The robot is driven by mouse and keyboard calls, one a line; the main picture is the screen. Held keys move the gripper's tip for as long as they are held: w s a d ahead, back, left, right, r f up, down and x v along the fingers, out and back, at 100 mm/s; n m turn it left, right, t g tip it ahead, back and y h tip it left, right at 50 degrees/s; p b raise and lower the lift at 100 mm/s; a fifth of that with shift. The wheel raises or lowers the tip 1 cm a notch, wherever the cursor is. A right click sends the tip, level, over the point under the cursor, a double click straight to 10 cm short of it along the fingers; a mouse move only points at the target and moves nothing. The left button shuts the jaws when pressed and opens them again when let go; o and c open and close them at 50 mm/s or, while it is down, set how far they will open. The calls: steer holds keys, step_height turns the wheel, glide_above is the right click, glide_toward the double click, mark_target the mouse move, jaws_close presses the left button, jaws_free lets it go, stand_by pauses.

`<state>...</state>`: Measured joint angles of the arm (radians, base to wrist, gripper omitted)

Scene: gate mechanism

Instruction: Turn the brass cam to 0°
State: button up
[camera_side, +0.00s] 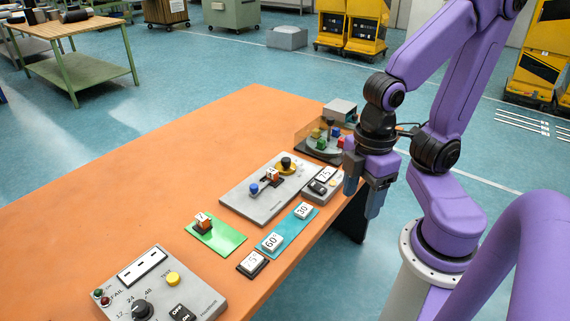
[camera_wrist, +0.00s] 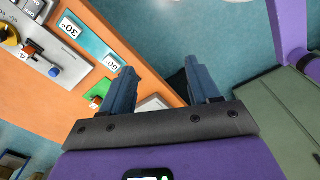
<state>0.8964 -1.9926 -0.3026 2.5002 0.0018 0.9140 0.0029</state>
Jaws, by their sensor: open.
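The brass cam (camera_side: 286,168) is a yellow piece with a black knob on top, mounted at the far end of a grey plate (camera_side: 262,207). In the wrist view the cam (camera_wrist: 9,38) is at the left edge, partly cut off. On the same plate are a dark slot with a small white-and-brown block (camera_side: 272,174) and a blue knob (camera_side: 253,189). My gripper (camera_side: 362,202) is open and empty, pointing down past the table's right edge, well apart from the cam. Its two fingers also show in the wrist view (camera_wrist: 160,68).
Number tiles lie on a teal strip (camera_side: 287,231); a dark tile holder (camera_side: 252,264) is nearer. A green plate (camera_side: 216,236) bears a block. A control box (camera_side: 205,300) stands at front left, a turntable with coloured blocks (camera_side: 325,140) behind. The orange table's left side is clear.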

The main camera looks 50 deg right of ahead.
steer(key=w+a+r+m, duration=0.1)
steer(key=w+a+m, duration=0.1)
steer(key=w+m, duration=0.85)
steer(key=w+d+m, duration=0.2)
steer(key=w+d, duration=0.1)
steer(key=w, duration=0.4)
steer(key=w+d+m, duration=0.2)
steer(key=w+m, duration=0.1)
steer(key=w, duration=0.4)
steer(key=m, duration=1.3)
glide_above(286, 159)
step_height(286, 159, down, 6)
step_height(286, 159, down, 17)
steer(key=shift+d+r, duration=0.1)
steer(key=c, duration=1)
